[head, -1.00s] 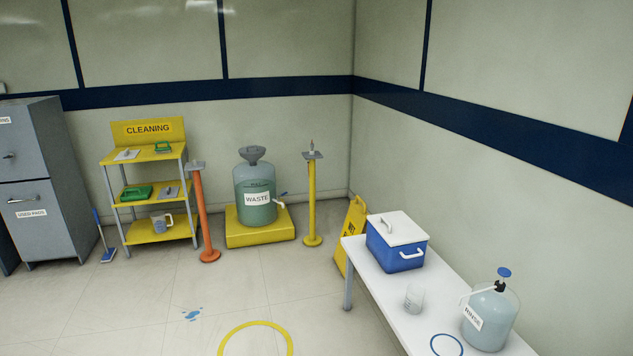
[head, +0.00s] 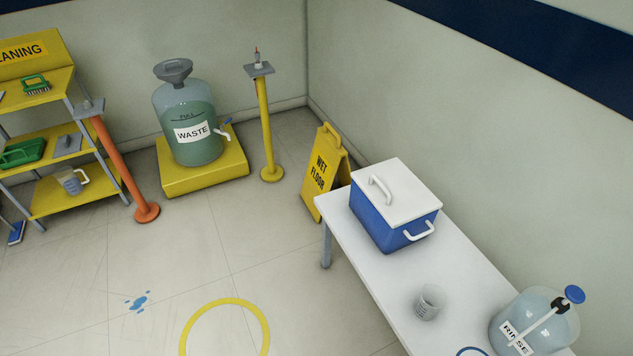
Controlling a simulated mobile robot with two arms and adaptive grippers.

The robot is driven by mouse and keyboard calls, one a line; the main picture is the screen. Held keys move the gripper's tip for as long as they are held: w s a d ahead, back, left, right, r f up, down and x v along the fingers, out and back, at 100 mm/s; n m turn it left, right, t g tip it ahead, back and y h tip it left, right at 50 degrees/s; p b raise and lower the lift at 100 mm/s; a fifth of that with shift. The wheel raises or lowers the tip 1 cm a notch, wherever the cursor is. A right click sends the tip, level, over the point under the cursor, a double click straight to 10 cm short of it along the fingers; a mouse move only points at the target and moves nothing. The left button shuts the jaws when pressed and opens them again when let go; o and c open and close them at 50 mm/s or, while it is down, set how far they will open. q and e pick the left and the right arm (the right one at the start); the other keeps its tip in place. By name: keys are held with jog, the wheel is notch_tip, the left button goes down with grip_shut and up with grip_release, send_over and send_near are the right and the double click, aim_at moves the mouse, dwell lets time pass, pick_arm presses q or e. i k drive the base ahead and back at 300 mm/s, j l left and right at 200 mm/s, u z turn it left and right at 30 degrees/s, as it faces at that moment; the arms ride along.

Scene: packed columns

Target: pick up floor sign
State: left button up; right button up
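The yellow floor sign (head: 320,177) reads "WET FLOOR" in dark letters. It stands upright on the floor near the right wall, behind the far left corner of the white table. Its lower right part is hidden by the table and the blue cooler. Neither of my grippers shows in the head view.
The white table (head: 376,282) carries a blue cooler (head: 382,222), a clear beaker (head: 429,302) and a rinse bottle (head: 535,325). A yellow post (head: 265,130) and the waste jug (head: 187,125) stand left of the sign. Blue spill (head: 138,300) and yellow ring (head: 225,302) mark open floor.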

aim_at(328, 158)
jog(key=i+j+z, duration=0.4)
jog(key=z, duration=0.3)
jog(key=i+j+z, duration=0.1)
jog(key=z, duration=0.35)
jog(key=j+z, duration=0.4)
